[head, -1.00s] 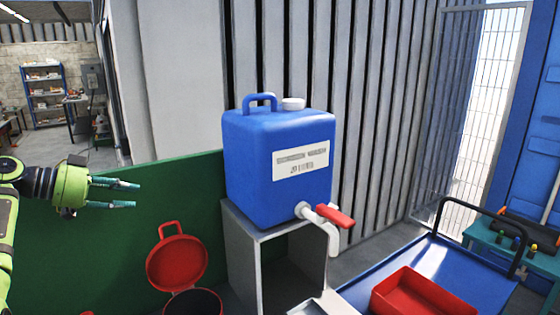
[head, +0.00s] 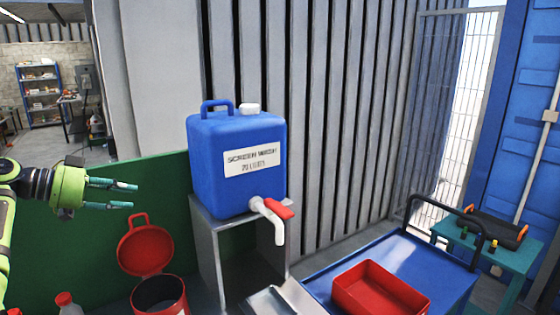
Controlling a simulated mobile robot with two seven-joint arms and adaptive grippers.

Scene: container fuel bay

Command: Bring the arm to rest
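My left gripper (head: 122,195) is at the left of the head view, with its two teal fingers apart and nothing between them. It hangs in the air in front of the green panel, to the left of the blue screen wash container (head: 240,185) and apart from it. The container stands upright on a grey stand (head: 211,262). Its white tap has a red handle (head: 279,209) and a spout pointing down. My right gripper is not in view.
A red bin (head: 160,297) with its lid (head: 145,245) raised stands below the gripper. A bottle (head: 67,304) is at the lower left. A blue cart (head: 419,257) carries a red tray (head: 381,290). A teal table (head: 508,257) holds a dark case. A green panel (head: 85,230) stands behind the gripper.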

